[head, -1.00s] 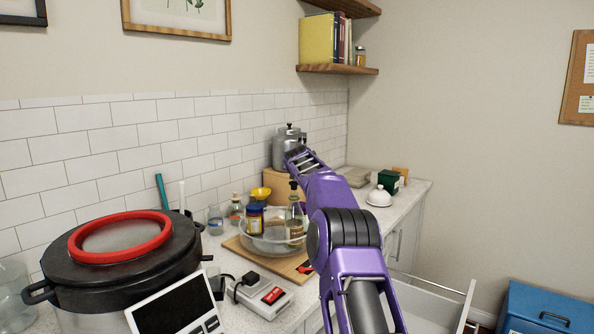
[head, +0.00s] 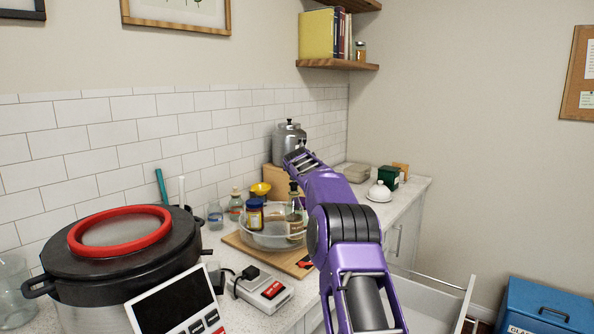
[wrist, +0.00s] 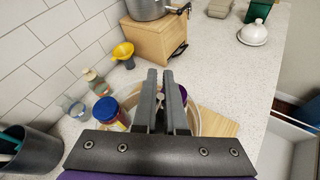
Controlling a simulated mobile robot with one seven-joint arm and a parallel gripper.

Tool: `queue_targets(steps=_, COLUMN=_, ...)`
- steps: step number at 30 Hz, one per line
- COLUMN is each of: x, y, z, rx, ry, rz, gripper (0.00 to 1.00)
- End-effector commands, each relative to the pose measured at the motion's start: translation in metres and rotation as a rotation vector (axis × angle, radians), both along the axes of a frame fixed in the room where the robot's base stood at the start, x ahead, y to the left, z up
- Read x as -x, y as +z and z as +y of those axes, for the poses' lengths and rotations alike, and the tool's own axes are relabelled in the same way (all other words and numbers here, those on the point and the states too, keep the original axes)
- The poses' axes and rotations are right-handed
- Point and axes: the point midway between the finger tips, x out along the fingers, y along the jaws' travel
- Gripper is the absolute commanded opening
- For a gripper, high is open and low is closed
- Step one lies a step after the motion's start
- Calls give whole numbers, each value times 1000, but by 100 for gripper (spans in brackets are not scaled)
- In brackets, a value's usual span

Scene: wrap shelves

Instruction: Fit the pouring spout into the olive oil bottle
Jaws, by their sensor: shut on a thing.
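A dark glass bottle with a pale label, which looks like the olive oil bottle (head: 295,228), stands upright in a clear round bowl (head: 258,242) on the counter. A dark top shows at its neck. My gripper (wrist: 161,90) is shut on a small metallic piece, which looks like the pouring spout (wrist: 160,98), in the wrist view. The fingers point out over the bowl (wrist: 212,122). I cannot tell whether the spout touches the bottle's mouth, and the bottle is hidden behind the gripper in the wrist view.
A blue-lidded jar (head: 254,215) is beside the bottle. The bowl rests on a wooden board (head: 238,245). A yellow funnel (head: 260,189), a small oil bottle (head: 236,205) and a glass stand behind. A large pot (head: 125,262) is at left; an open drawer (head: 425,305) at right.

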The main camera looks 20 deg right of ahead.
Motion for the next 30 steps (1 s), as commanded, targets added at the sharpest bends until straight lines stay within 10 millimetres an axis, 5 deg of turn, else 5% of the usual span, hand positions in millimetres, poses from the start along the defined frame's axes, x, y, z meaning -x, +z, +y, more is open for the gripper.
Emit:
queue_targets(steps=9, x=0, y=-8, z=0, rx=0, ry=1, rz=-1, gripper=0)
queue_targets(steps=10, x=0, y=-7, z=0, rx=0, ry=1, rz=-1, gripper=13)
queue_targets(steps=15, x=0, y=-7, z=0, rx=0, ry=1, rz=-1, gripper=43)
queue_targets(steps=30, x=8, y=-4, z=3, rx=4, ry=1, rz=0, gripper=44)
